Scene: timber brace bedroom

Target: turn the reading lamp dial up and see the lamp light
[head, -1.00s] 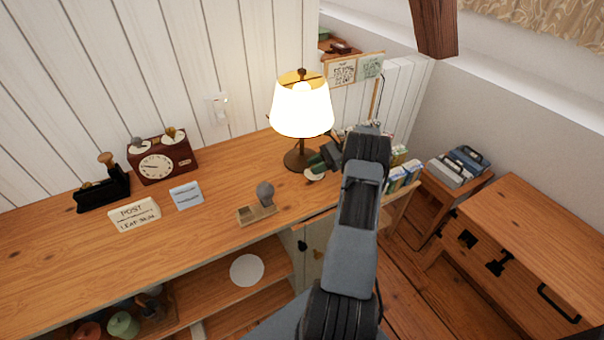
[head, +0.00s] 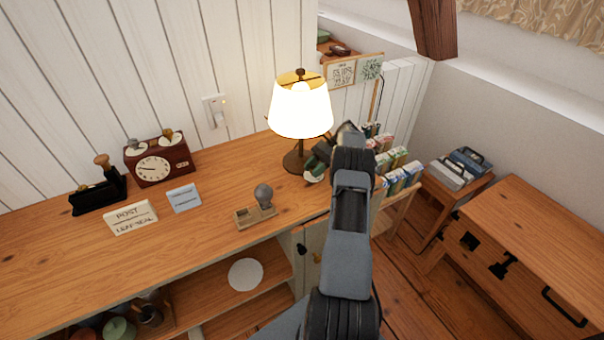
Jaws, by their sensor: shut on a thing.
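The reading lamp (head: 300,108) stands on the wooden desk top (head: 225,190) near the back wall. Its shade glows bright, and its dark stem and base (head: 297,162) are visible below. My gripper (head: 314,176) is low beside the right side of the lamp base, at a small pale round piece that looks like the dial (head: 311,179). The gripper is shut on it; my own arm and wrist hide part of the fingers and the dial.
A small wooden holder with a grey knob (head: 263,196) stands in front of the lamp. A red-brown clock (head: 152,168), a black stamp-like item (head: 98,196) and two cards (head: 130,217) sit to the left. Book rows (head: 398,172) stand right of my wrist. The front desk top is mostly clear.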

